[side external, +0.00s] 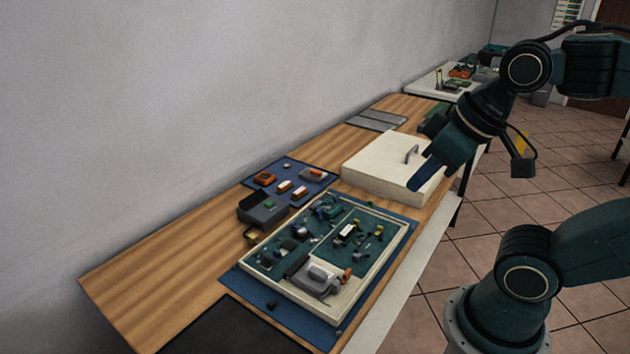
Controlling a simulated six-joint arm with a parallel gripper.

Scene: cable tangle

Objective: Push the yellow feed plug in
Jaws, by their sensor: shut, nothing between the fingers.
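My gripper (419,184) is shut and empty, with its dark blue fingers angled down at the front right edge of a cream box (372,168). I cannot tell whether the fingertips touch the box. A small yellow piece (251,238) lies on the wooden bench beside a dark grey device (263,210), well left of my gripper. Other tiny yellow parts show on the green board (318,233) in its cream frame. The view is too small to tell which yellow part is the feed plug or how it is seated.
The cream box has a grey handle on top. A blue mat (284,172) with several small orange and white parts lies behind the dark device. A black mat (235,330) lies at the front. Bare wood (165,262) is clear at the left.

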